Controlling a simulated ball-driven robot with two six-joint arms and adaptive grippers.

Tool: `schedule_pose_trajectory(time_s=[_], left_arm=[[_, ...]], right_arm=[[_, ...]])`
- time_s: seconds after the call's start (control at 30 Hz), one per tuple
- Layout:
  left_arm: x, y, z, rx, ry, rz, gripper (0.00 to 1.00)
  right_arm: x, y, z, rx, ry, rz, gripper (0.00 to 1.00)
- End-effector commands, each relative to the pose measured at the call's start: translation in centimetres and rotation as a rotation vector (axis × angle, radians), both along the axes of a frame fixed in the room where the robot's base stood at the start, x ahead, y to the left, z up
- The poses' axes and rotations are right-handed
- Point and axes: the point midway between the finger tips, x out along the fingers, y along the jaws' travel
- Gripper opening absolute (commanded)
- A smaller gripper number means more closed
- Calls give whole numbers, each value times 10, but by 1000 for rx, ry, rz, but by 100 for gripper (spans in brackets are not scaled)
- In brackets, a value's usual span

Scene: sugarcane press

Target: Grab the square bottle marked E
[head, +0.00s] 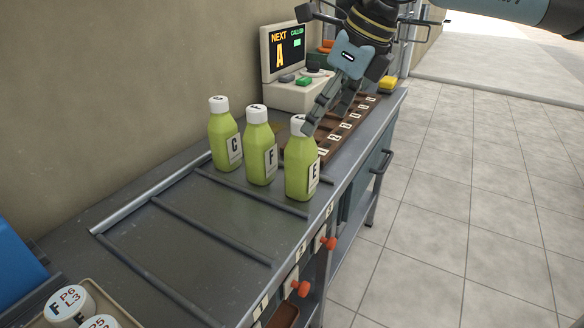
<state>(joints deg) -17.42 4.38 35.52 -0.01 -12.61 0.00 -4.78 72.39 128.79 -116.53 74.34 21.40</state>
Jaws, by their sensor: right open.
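The square bottle marked E (300,172) stands upright on the grey metal bench. It is green with a white cap, and the cap is partly covered by a gripper finger. My right gripper (322,120) comes down from the top right, with its fingertips beside and just behind the E bottle's cap. It is open with nothing held; whether a finger touches the cap I cannot tell. The bottles marked F (260,150) and C (223,138) stand in a row to the left of E. My left gripper is not in view.
A screen (284,50) reading "NEXT A" stands behind, above a box with buttons. A brown numbered rack (345,130) lies beyond the bottles. Round white labelled lids (70,303) sit at lower left. Orange knobs (300,288) project from the bench's front.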

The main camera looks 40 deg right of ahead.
Motion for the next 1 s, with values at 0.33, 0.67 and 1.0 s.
schedule_pose_trajectory(time_s=[0.33, 0.67, 1.0], left_arm=[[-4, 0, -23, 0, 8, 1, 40], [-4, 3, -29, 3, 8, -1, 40], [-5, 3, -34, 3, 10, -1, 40]], right_arm=[[15, 6, -39, 6, 1, -2, 80], [27, 11, -60, 12, 2, -3, 80], [40, 13, -87, 4, 2, 0, 80]])
